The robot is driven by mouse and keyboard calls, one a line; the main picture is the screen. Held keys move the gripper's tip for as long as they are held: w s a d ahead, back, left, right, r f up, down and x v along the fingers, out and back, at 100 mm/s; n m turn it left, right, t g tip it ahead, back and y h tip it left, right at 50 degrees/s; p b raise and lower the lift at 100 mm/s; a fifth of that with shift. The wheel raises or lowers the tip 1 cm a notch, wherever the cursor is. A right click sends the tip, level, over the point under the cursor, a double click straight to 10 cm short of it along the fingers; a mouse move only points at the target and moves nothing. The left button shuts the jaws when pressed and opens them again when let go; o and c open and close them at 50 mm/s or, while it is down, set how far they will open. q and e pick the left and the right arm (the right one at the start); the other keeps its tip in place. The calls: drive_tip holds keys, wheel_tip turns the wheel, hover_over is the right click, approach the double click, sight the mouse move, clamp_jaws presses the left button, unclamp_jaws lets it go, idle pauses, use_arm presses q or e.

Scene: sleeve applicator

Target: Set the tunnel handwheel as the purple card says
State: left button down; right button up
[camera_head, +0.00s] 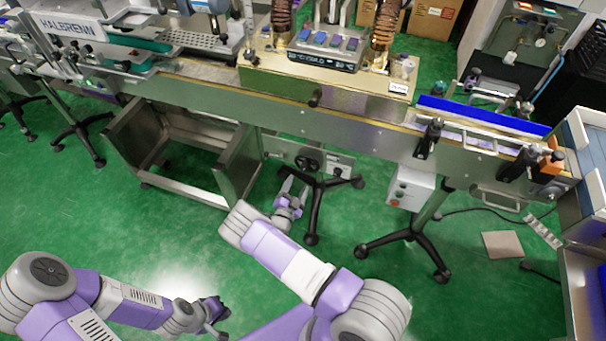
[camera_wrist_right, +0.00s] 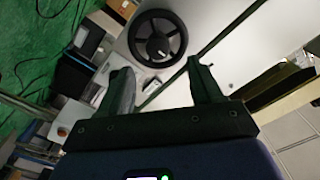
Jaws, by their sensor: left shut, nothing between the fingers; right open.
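The black handwheel (camera_head: 307,163) sits on a pale panel under the conveyor. In the right wrist view, the handwheel (camera_wrist_right: 158,38) shows as a ring with a central hub, ahead of the fingers and apart from them. My right gripper (camera_head: 292,187) is open and empty, just below and left of the wheel in the head view; its two fingers (camera_wrist_right: 162,82) spread below the wheel in the wrist view. My left gripper (camera_head: 220,309) is shut and empty, low over the floor. Small coloured tiles (camera_head: 328,41) lie on a grey panel; I cannot read a purple card.
A small plate with a white label (camera_head: 338,166) is right of the wheel. A black stand (camera_head: 316,205) stands below it. A metal frame (camera_head: 190,150) is to the left and a grey control box (camera_head: 411,188) to the right. The green floor in front is mostly clear.

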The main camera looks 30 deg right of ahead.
sight(304, 170)
drive_tip(key=b+x, duration=0.1)
drive_tip(key=x, duration=0.5)
drive_tip(key=shift+w+d, duration=0.15)
drive_tip(key=shift+d, duration=0.25)
drive_tip(key=c, duration=1.1)
drive_tip(key=shift+o, duration=0.2)
drive_tip(key=shift+m+b, duration=0.3)
drive_tip(key=shift+b, duration=0.05)
